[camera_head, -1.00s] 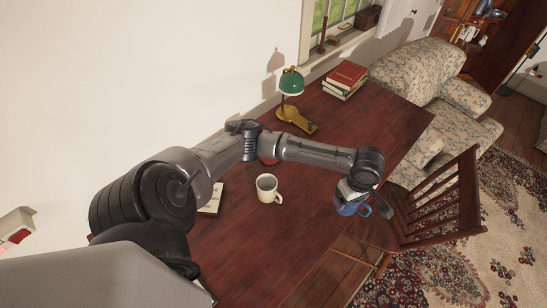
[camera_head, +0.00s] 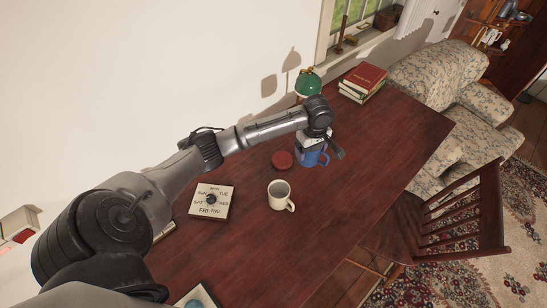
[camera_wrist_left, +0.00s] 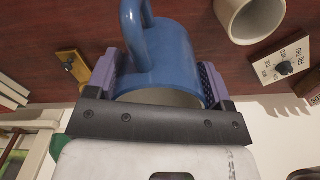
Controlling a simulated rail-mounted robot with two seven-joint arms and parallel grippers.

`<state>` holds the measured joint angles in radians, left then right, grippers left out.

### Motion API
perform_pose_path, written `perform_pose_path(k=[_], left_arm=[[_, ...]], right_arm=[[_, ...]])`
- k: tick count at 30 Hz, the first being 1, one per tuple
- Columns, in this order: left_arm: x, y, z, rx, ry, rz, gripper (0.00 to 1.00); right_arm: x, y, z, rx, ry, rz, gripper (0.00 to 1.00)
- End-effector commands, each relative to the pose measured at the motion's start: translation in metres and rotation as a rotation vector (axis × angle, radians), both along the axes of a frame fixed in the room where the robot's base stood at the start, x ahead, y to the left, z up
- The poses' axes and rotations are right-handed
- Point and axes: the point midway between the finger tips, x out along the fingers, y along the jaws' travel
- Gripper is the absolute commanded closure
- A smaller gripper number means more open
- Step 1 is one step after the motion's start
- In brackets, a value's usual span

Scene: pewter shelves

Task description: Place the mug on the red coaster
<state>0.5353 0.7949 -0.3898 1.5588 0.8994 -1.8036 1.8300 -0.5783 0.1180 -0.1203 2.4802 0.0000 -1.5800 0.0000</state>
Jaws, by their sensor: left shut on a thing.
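A blue mug (camera_head: 313,157) is held by my left gripper (camera_head: 318,146) above the dark red wooden table (camera_head: 365,160). In the left wrist view the blue mug (camera_wrist_left: 165,62) sits between the two finger pads of the gripper (camera_wrist_left: 160,85), its handle at the top. The red coaster (camera_head: 282,159) lies on the table just left of the held mug in the head view; it is round and bare. A white mug (camera_head: 280,196) stands upright in front of the coaster. My right gripper is not in view.
A square day-of-the-week dial (camera_head: 211,201) lies left of the white mug. A green lamp (camera_head: 308,84) stands behind my left gripper, near the wall. Stacked books (camera_head: 363,80) lie at the far end. A wooden chair (camera_head: 460,215) is at the right edge. The table's right part is clear.

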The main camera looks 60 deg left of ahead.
Motion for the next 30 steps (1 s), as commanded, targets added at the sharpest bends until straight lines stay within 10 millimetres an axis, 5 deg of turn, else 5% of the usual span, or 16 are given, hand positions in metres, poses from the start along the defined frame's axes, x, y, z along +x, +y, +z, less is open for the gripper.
perform_pose_path(k=[8, 21, 30], left_arm=[[-0.005, 0.009, -0.005, 0.002, 0.002, -0.118, 0.58], [-0.03, 0.089, -0.056, 0.003, 0.002, -0.126, 0.58], [-0.037, 0.112, -0.069, 0.001, 0.0, -0.128, 0.58]], right_arm=[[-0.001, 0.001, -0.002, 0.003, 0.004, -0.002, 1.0], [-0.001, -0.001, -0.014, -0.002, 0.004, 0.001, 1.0], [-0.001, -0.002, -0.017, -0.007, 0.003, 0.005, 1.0]])
